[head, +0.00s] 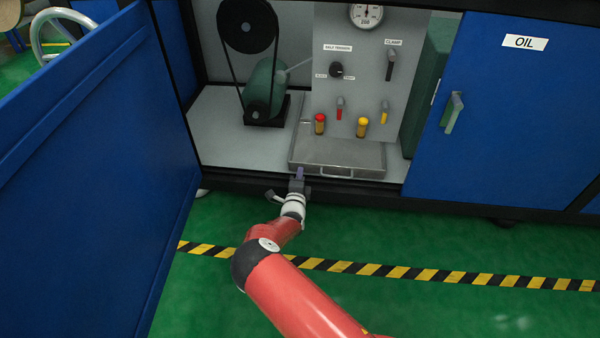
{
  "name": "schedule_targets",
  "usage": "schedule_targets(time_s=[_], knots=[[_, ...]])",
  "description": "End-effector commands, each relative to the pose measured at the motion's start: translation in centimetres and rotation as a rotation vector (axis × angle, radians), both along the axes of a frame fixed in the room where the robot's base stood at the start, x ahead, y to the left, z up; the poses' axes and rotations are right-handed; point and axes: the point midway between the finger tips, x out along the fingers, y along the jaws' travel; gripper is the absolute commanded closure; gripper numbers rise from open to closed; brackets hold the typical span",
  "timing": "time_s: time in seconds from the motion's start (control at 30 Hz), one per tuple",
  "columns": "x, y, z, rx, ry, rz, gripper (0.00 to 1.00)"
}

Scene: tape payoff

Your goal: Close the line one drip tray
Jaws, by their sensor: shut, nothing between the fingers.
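A grey metal drip tray (338,156) lies low in the open bay, under the light panel. Its front face with a small handle (336,172) sits close to the bay's front sill; I cannot tell how far it sticks out. My gripper (299,172) is shut and empty at the tray's front left corner, left of the handle. I cannot tell whether the fingertips touch the tray.
A blue door (90,170) stands open at left. A closed blue door marked OIL (505,110) is at right. A motor with belt (264,90) and a panel with a gauge (366,14), knob and levers fill the bay. The green floor in front is clear.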

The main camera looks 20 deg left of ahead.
Motion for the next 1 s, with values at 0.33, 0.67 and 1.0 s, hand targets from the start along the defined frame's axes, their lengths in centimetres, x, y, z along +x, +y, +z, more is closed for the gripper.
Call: schedule_targets(time_s=[0.33,0.67,1.0], knots=[[-7.1,-1.5,0.0,-0.002,0.003,-0.001,1.0],[-10.1,-2.3,-0.1,0.001,0.002,-0.003,1.0],[-6.5,-8.8,7.3,0.334,0.02,-0.285,1.0]])
